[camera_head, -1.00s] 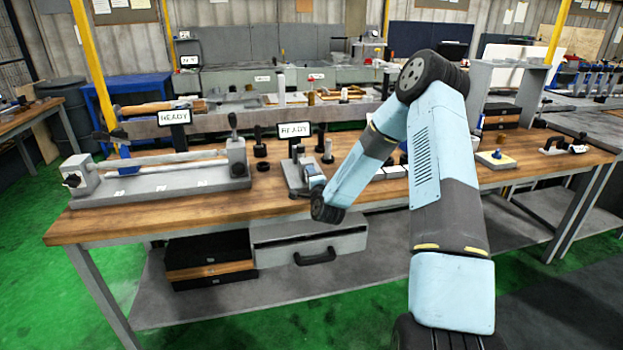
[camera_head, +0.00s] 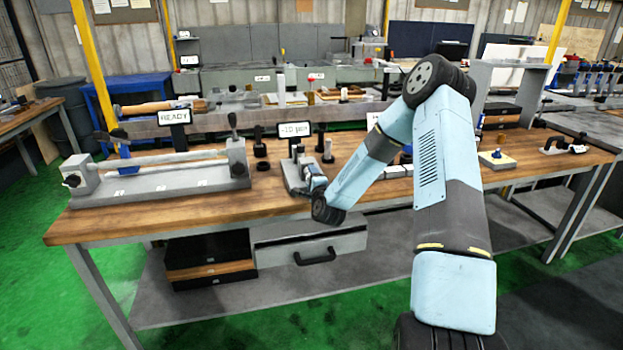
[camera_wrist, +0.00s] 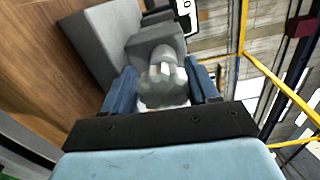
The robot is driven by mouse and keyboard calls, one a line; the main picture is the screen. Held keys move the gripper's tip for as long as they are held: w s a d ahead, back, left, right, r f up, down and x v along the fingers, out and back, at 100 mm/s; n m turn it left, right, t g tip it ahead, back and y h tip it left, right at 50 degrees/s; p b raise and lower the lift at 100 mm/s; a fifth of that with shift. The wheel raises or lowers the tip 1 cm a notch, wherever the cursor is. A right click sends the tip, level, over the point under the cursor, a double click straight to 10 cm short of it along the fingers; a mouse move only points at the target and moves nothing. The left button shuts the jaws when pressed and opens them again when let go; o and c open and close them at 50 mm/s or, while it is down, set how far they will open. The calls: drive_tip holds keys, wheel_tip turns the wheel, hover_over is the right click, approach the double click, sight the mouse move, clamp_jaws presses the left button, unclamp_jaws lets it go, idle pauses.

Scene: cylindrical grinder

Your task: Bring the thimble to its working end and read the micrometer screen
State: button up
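The micrometer (camera_head: 296,172) stands on the wooden bench, left of my arm in the head view. Its small screen (camera_head: 295,130) shows a reading that looks like "-10 µm", though the characters are small. In the wrist view, the grey faceted thimble (camera_wrist: 163,82) points toward me from the grey micrometer body (camera_wrist: 108,42). My gripper (camera_wrist: 164,88) has one blue finger on each side of the thimble, and both appear to touch it. In the head view my gripper (camera_head: 312,180) is at the micrometer's near end, and my wrist partly hides the thimble.
A long bench fixture (camera_head: 160,180) with a "READY" screen (camera_head: 174,116) stands to the left. Several dark posts stand behind the micrometer. Small light blocks (camera_head: 395,171) lie to its right, partly behind my arm. A drawer (camera_head: 310,247) hangs under the bench (camera_head: 130,220).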

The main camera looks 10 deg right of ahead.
drive_tip(key=shift+o, duration=1.4)
drive_tip(key=shift+d, duration=0.1)
drive_tip(key=shift+r, duration=0.1)
drive_tip(key=shift+a, duration=0.2)
drive_tip(key=s, duration=1.3)
drive_tip(key=shift+s, duration=0.35)
